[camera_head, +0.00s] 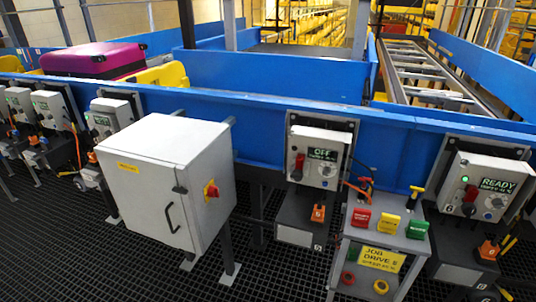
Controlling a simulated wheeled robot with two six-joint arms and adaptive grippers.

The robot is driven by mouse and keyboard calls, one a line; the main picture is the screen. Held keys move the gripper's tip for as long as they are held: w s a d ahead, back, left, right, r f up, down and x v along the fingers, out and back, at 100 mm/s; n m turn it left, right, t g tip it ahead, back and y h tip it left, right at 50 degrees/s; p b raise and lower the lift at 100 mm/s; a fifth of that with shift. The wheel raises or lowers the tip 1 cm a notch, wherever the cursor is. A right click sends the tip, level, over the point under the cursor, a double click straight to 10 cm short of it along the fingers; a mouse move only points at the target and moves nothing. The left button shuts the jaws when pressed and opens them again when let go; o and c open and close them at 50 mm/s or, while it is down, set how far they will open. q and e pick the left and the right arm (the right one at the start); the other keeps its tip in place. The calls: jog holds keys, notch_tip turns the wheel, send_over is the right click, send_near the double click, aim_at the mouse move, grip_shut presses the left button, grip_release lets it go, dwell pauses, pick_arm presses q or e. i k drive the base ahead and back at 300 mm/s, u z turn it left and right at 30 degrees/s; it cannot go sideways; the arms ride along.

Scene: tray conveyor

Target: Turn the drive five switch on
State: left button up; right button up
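The drive unit with the "OFF" display (323,154) is mounted on the blue conveyor side, right of centre. It appears to be drive five, but its number is too small to read surely. Its red switch handle (298,166) sits at the left of the grey box front, roughly upright. A round knob (326,171) is to its right. A sign reading "JOB DRIVE 5" (382,259) is on the grey stand below and to the right. Neither of my grippers is in view.
A large grey cabinet (150,170) with a red-yellow rotary switch (211,190) stands left of the unit. A stand with red, yellow and green blocks (387,224) juts out at right. Another drive unit (487,187) reads "READY". A magenta suitcase (93,60) lies on the conveyor.

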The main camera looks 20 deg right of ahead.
aim_at(296, 174)
jog(key=z, duration=0.45)
jog(key=k, duration=0.6)
jog(key=z, duration=1.25)
jog(key=i, duration=1.6)
jog(key=u, duration=1.1)
jog(key=i, duration=0.2)
jog(key=u, duration=0.1)
